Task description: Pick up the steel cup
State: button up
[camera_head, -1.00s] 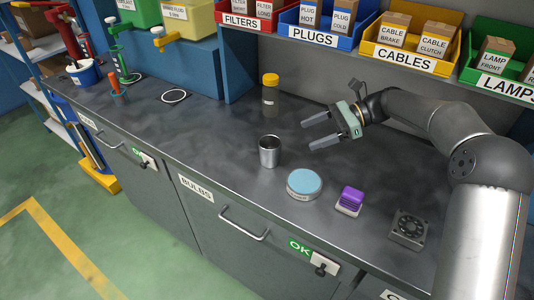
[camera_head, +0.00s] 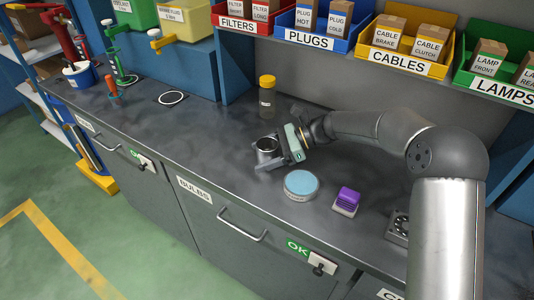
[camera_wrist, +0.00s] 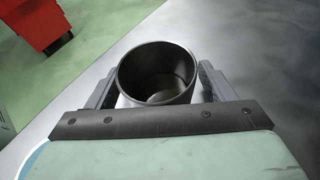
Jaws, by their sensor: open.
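The steel cup (camera_head: 266,146) stands upright on the dark workbench. In the wrist view the cup (camera_wrist: 157,72) shows from above, open and empty, between the two fingers. My gripper (camera_head: 268,157) is open, with one finger on either side of the cup. The wrist view shows my gripper (camera_wrist: 157,85) with a narrow gap at the right finger; whether the left finger touches the cup is hard to tell. Part of the cup's lower body is hidden by the gripper in the head view.
A yellow-capped jar (camera_head: 267,97) stands just behind the cup. A blue-topped round tin (camera_head: 301,185), a purple-topped block (camera_head: 347,201) and a dark fan-like part (camera_head: 398,226) lie to the right. Labelled bins line the back shelf. The workbench (camera_head: 190,130) is clear left of the cup.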

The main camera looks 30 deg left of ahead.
jog(key=shift+s+a+f, duration=0.1)
jog(key=shift+s+a, duration=0.05)
jog(key=c, duration=1.1)
jog(key=shift+r, duration=0.25)
